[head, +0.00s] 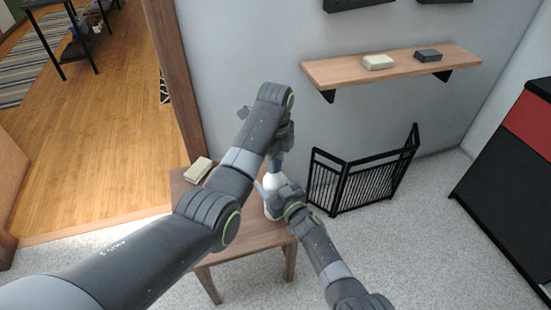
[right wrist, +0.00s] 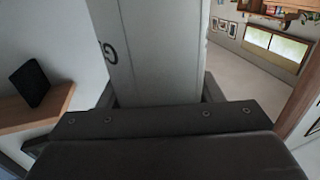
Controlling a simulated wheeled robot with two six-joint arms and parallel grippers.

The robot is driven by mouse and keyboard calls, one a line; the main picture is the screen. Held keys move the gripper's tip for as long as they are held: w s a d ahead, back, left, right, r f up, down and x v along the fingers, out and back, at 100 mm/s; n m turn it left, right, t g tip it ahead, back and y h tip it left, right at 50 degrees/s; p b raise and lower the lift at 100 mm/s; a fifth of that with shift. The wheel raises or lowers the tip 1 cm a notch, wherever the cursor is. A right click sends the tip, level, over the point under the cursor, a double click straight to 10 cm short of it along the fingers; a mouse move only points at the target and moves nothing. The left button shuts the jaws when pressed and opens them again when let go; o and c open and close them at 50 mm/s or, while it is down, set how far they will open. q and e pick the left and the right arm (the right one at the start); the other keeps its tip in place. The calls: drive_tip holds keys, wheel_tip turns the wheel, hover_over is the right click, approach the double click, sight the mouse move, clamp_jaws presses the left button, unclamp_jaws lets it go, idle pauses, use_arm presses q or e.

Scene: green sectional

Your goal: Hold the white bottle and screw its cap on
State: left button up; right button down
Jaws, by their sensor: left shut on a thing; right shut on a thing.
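The white bottle (head: 272,209) stands upright on a small wooden table (head: 240,240). My right gripper (head: 274,190) is shut around the bottle's body from the right. In the right wrist view the bottle's pale side (right wrist: 160,50), with a dark mark on it, fills the space between my fingers. My left gripper (head: 277,152) is above the bottle, pointing down, shut on a small blue cap (head: 276,167) at the bottle's top. The cap is mostly hidden by the fingers and arm, so I cannot tell how far it is seated.
A cream block (head: 198,169) lies on the table's back left. A wall shelf (head: 400,68) holds a cream block (head: 378,62) and a dark block (head: 428,55). A black folding gate (head: 360,180) stands right of the table. A dark red-and-black cabinet (head: 510,170) is at far right.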

use_arm(q)
drive_tip(key=m, duration=0.4)
drive_tip(key=shift+m, duration=0.4)
drive_tip(key=m, duration=1)
drive_tip(key=shift+a, duration=0.15)
drive_tip(key=o, duration=0.9)
drive_tip(key=shift+o, duration=0.2)
drive_tip(key=shift+r, duration=2.25)
